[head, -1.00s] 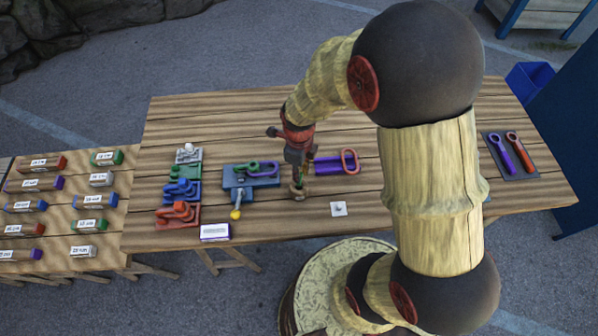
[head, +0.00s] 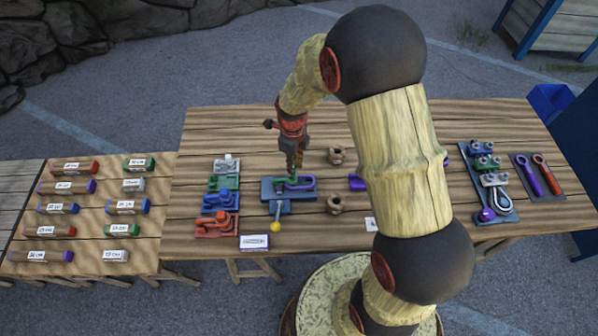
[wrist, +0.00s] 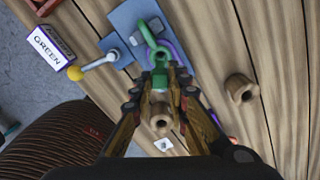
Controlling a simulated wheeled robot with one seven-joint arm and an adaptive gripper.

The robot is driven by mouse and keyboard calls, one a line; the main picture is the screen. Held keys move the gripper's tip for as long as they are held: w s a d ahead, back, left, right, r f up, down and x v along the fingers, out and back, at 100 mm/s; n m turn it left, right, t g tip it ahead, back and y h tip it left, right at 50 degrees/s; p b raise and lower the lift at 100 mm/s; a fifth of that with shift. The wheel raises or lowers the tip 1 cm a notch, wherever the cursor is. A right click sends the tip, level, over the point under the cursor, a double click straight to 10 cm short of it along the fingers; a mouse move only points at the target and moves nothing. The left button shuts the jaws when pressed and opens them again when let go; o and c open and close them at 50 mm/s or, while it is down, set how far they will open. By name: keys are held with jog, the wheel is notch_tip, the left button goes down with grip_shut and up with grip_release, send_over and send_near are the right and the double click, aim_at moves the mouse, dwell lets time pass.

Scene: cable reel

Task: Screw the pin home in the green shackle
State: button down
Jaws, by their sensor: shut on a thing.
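My gripper (head: 291,171) is shut on a small green piece, which I take for the green pin (wrist: 160,80). It holds it at the green shackle (wrist: 150,38), a rounded loop on the blue fixture (head: 303,208). In the wrist view the pin lies close beside the shackle's lower end. I cannot tell whether its tip is inside the shackle's eyes. In the head view the fingers hide most of the pin and shackle. A purple shackle-like part (head: 306,183) lies against the green one.
A rod with a yellow ball (head: 275,227) sticks out from the fixture's near side. Two brown holders (head: 336,156) stand to its right. Coloured trays (head: 218,225) stand to its left, with a labelled box (head: 254,242) in front. A rack of hardware (head: 490,190) is further right.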

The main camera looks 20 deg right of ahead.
jog(key=shift+w+a, duration=0.3)
jog(key=shift+w, duration=0.05)
jog(key=shift+f, duration=0.15)
jog(key=shift+f, duration=0.1)
jog(key=shift+f+b, duration=0.9)
jog(key=shift+f, duration=0.25)
jog(key=shift+f+b, duration=0.6)
jog(key=shift+f, duration=0.45)
jog(key=c, duration=2.3)
grip_release()
grip_shut()
